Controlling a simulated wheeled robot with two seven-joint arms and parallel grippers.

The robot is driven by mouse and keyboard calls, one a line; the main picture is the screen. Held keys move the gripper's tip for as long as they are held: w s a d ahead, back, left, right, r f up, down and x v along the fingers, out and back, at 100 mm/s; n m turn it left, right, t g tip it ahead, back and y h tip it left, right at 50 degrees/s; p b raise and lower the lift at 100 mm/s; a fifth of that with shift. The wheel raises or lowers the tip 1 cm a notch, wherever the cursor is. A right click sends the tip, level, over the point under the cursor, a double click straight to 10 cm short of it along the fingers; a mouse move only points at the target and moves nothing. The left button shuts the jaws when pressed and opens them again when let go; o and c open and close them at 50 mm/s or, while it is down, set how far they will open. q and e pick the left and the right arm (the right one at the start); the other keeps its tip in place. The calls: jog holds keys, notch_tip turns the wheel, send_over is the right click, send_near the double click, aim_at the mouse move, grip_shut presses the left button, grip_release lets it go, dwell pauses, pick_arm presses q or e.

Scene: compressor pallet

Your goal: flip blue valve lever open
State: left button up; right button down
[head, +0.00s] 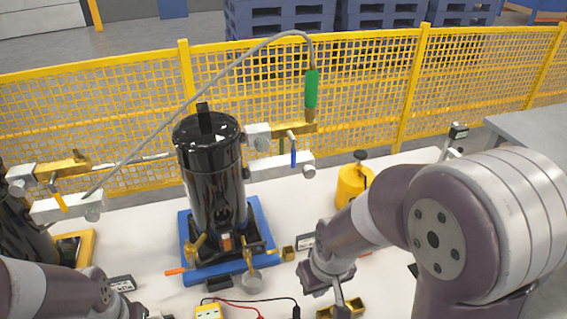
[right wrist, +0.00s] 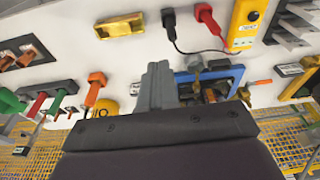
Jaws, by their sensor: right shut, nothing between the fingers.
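The blue valve lever (head: 293,157) shows in the head view as a short upright blue handle, right of the black compressor tank (head: 213,185). It is in front of a grey pipe block (head: 268,170), below a brass fitting (head: 292,128). The tank stands on a blue pallet (head: 262,228). My right gripper (head: 341,298) is low over the white table, to the lower right of the pallet and well apart from the lever. In the right wrist view its fingers (right wrist: 158,84) are together and empty. My left arm enters at the lower left; its fingertips are not visible.
A hose with a green handle (head: 311,90) arches above the tank. A yellow canister (head: 354,185) stands right of the lever. A yellow meter (head: 209,312) with leads lies at the front. A second dark unit (head: 28,235) is at left. A yellow mesh fence (head: 365,85) stands behind.

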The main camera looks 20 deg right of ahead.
pick_arm(q)
jog(key=shift+d+r+p, duration=0.2)
jog(key=shift+r+p, duration=0.4)
jog(key=shift+r, duration=0.05)
jog(key=shift+d+r+p, duration=0.2)
jog(key=shift+r+p, duration=0.35)
jog(key=shift+r, duration=0.05)
pick_arm(e)
jog(key=w+a+r+n+t+h, duration=0.2)
jog(key=w+n+t+h, duration=0.3)
jog(key=w, duration=0.6)
jog(key=w+a+r+n+t+h, duration=0.3)
jog(key=w+t, duration=0.5)
jog(key=w, duration=0.4)
jog(key=a+n+h, duration=0.1)
jog(key=a+n, duration=0.1)
jog(key=shift+n+h, duration=0.4)
pick_arm(q)
jog(key=shift+w, duration=0.1)
pick_arm(e)
jog(key=shift+w+a, duration=0.1)
jog(key=shift+a, duration=0.05)
pick_arm(q)
jog(key=shift+r+p, duration=1.65)
jog(key=shift+r, duration=0.05)
pick_arm(e)
jog(key=s+d+x, duration=0.1)
jog(key=d+x, duration=0.1)
jog(key=x, duration=1)
jog(key=shift+d, duration=0.4)
